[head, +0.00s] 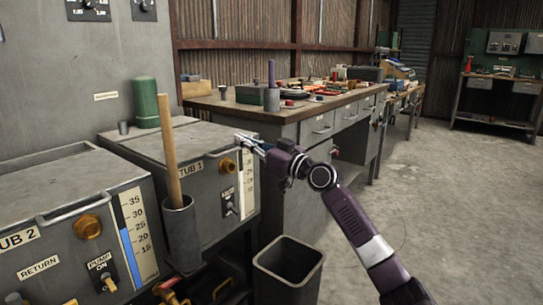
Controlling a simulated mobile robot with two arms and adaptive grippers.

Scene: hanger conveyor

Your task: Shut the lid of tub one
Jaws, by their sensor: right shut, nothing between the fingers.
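Tub one (207,182) is a grey metal box labelled TUB 1, with a brass fitting and a level scale on its front. Its lid (165,135) looks flat and down over the top; whether a small gap is left along the edge I cannot tell. My right gripper (240,138) is shut and empty, at the front right top edge of tub one. Whether it touches the lid is not clear. My left gripper is not in view.
Tub two (50,205) stands at the left. A wooden handle (168,150) rises from a grey holder (181,235) before tub one. A green cylinder (145,102) stands behind. A bin (287,270) is on the floor; a cluttered workbench (300,115) lies beyond. The right floor is clear.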

